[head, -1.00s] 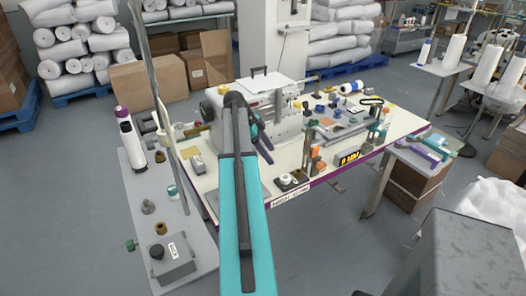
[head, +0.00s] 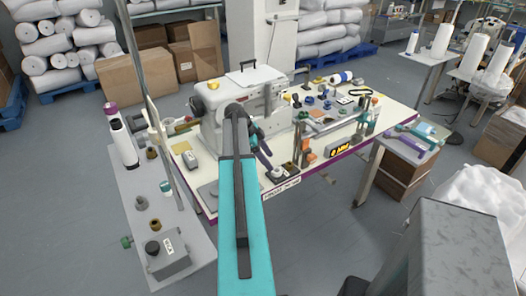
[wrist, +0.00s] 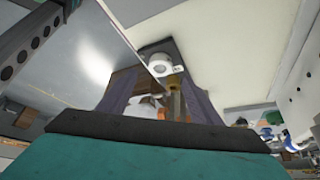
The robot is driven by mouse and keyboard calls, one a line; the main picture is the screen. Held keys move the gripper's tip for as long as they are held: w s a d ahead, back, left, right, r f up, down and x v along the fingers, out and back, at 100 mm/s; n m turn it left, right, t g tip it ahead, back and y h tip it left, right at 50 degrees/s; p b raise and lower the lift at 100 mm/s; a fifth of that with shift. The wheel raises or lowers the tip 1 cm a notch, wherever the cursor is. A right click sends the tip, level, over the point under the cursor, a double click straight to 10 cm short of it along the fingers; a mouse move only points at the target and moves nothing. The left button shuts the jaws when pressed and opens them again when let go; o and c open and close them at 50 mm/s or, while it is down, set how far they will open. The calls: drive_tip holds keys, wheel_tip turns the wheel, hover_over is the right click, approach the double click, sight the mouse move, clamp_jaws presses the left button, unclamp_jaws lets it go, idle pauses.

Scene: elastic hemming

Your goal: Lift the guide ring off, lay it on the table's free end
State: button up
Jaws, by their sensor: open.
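A white ring-shaped piece, probably the guide ring (wrist: 159,64), sits on a dark plate near the table's edge in the wrist view. In the head view it appears as a small white round piece (head: 284,171) with a dark centre at the table's front edge. My gripper (wrist: 157,82) is open, with its purple-grey fingers apart and the ring beyond their tips. I see nothing held between them. In the head view my gripper (head: 264,154) hangs over the table (head: 205,163), just left of the ring, partly hidden by my arm.
A sewing machine (head: 245,85) stands behind my gripper. Orange-tipped posts (head: 305,152) and a yellow-and-black display (head: 340,158) stand right of the ring. Small parts crowd the table's right half. A grey side bench (head: 185,215) holds spools and a box at left.

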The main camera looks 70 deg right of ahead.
sight(277, 170)
drive_tip(key=shift+p+x, duration=0.85)
drive_tip(key=shift+x, duration=2.25)
drive_tip(key=shift+c, duration=0.3)
drive_tip(key=c, duration=1.2)
drive_tip(key=shift+r, duration=1.85)
drive_tip(key=shift+r+p, duration=0.65)
drive_tip(key=shift+r, duration=1.25)
